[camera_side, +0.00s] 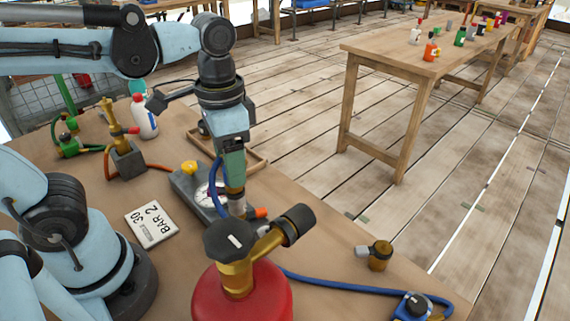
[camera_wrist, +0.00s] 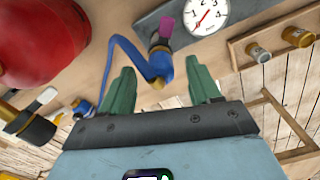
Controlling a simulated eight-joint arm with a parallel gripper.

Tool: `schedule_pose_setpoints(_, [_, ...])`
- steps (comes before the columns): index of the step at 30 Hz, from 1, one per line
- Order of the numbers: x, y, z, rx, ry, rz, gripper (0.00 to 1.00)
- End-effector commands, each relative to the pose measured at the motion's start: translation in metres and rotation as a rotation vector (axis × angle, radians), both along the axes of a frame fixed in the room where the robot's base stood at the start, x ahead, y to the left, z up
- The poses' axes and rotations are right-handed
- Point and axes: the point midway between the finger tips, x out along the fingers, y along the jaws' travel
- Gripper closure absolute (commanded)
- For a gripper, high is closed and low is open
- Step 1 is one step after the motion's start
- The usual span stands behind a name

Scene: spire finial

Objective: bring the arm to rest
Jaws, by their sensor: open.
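My gripper (camera_side: 235,178) points down over the workbench (camera_side: 330,262), behind the red cylinder's valve in the side view. In the wrist view my gripper (camera_wrist: 158,70) has its two green fingers spread apart. A blue hose (camera_wrist: 128,52) runs through the space ahead of the fingers. Its end fitting, with a purple tip (camera_wrist: 165,26), lies in front of the gap near the gauge block. I see nothing clamped between the fingers. The exact gap between fingertips and fitting cannot be told.
The red cylinder (camera_side: 262,300) with brass valve stands close in front. A gauge block (camera_side: 188,188), a card (camera_side: 152,224), a white bottle (camera_side: 144,117) and a loose brass fitting (camera_side: 380,257) share the bench. A wooden rack (camera_wrist: 272,35) holds brass fittings.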

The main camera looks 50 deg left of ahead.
Motion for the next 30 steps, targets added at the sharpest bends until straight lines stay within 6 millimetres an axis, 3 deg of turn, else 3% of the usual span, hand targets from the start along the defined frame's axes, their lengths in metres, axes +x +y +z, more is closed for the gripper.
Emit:
schedule_pose_setpoints(12, [0.0,0.0,0.036,0.0,0.0,0.0,0.38])
schedule_pose_setpoints(30, [0.0,0.0,0.038,0.0,0.0,0.0,0.38])
